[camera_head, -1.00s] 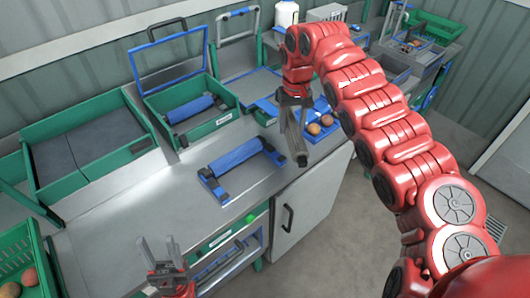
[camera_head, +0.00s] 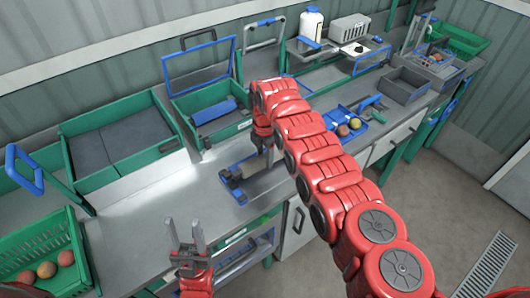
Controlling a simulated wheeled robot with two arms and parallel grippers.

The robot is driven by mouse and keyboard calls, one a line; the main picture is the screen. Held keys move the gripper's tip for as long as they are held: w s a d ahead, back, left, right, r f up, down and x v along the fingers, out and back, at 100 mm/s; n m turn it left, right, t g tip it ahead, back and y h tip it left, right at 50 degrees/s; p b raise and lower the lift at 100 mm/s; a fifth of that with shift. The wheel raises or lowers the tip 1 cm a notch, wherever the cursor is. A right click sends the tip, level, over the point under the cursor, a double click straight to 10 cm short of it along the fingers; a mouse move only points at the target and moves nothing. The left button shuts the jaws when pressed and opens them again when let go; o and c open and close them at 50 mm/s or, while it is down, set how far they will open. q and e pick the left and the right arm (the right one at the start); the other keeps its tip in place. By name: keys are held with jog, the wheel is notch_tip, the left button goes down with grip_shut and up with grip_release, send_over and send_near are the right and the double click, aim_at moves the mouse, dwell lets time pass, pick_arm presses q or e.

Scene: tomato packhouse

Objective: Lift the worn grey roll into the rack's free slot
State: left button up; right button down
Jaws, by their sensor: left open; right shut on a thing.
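My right gripper (camera_head: 264,150) comes down over the counter and is shut on the worn grey roll (camera_head: 246,166). The roll lies across the view at or just above the small roll rack (camera_head: 238,195) on the counter; I cannot tell whether it touches the rack. The roll and my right arm hide much of the rack, including its slots and the blue roll seen there earlier. My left gripper (camera_head: 184,230) is open and empty, pointing up in front of the counter, away from the rack.
Behind the rack stands a green-sided unit (camera_head: 225,133) with a raised lid and a blue roll (camera_head: 213,112). A blue tray (camera_head: 346,130) with tomatoes lies to the right. Green trays and a crate (camera_head: 48,236) with tomatoes stand left. Counter left of the rack is clear.

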jog(key=shift+s+f+b, duration=0.1)
jog(key=shift+f+b, duration=0.6)
jog(key=shift+f, duration=0.3)
notch_tip(320, 180, down, 5)
jog(key=b, duration=0.4)
jog(key=shift+r, duration=0.15)
jog(key=shift+f+b, duration=0.5)
jog(key=shift+f, duration=0.05)
jog(key=shift+f+b, duration=0.4)
jog(key=shift+b, duration=0.1)
jog(key=shift+c, duration=0.9)
grip_release()
jog(key=c, duration=0.3)
jog(key=shift+r, duration=0.1)
